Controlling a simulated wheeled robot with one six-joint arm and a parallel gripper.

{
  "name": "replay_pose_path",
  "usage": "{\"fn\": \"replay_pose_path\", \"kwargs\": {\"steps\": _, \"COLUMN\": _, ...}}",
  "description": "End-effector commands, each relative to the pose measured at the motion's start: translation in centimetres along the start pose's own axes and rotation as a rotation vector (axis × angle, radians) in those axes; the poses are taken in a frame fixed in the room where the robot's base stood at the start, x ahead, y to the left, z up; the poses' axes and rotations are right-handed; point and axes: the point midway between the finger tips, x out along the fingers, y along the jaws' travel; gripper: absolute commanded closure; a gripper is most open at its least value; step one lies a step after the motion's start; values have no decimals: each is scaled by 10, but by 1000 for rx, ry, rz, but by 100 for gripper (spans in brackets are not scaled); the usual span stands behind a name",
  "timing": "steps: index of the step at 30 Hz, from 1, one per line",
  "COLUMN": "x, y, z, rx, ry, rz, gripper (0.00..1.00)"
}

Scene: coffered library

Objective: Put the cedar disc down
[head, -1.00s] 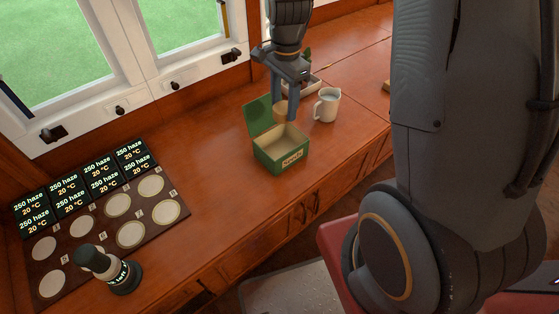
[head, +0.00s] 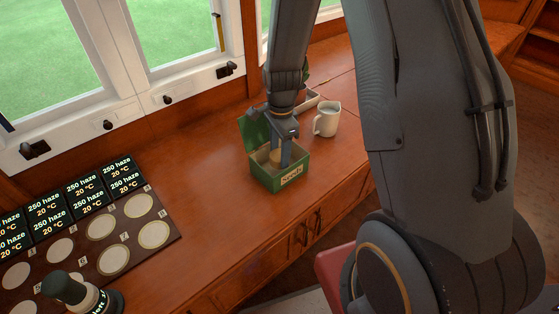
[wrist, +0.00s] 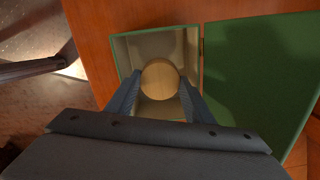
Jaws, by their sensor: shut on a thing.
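The cedar disc (wrist: 160,79) is a round, pale wooden piece held between the two fingers of my gripper (wrist: 160,92) in the wrist view. My gripper (head: 281,158) also shows in the head view, pointing down into an open green box (head: 265,179) labelled "Seeds". The disc (head: 275,156) shows there between the fingers, within the box opening. In the wrist view the pale box interior surrounds the disc, and the green lid (wrist: 255,90) lies open to the right. Whether the disc touches the box floor I cannot tell.
A white mug (head: 326,120) stands right of the box, with a light tray (head: 306,103) behind. A dark board (head: 120,236) with pale round pads and display tiles lies left. A dark-and-white stamp-like object (head: 80,292) stands at its front. The wooden counter between is clear.

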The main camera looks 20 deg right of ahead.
Motion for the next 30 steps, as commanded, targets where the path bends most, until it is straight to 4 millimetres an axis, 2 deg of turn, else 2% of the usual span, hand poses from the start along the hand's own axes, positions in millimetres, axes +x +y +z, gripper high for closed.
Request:
{"fn": "replay_pose_path", "kwargs": {"steps": 7, "x": 32, "y": 1, "z": -1, "rx": 1, "ry": -1, "rz": 3, "gripper": 74}}
{"fn": "replay_pose_path", "kwargs": {"steps": 19, "x": 37, "y": 1, "z": -1, "rx": 0, "ry": 0, "rz": 2, "gripper": 74}}
{"fn": "replay_pose_path", "kwargs": {"steps": 20, "x": 37, "y": 0, "z": -1, "rx": 0, "ry": 0, "rz": 1, "gripper": 47}}
{"fn": "replay_pose_path", "kwargs": {"steps": 21, "x": 37, "y": 0, "z": -1, "rx": 0, "ry": 0, "rz": 1, "gripper": 45}}
{"fn": "replay_pose_path", "kwargs": {"steps": 30, "x": 35, "y": 0, "z": -1, "rx": 0, "ry": 0, "rz": 0, "gripper": 45}}
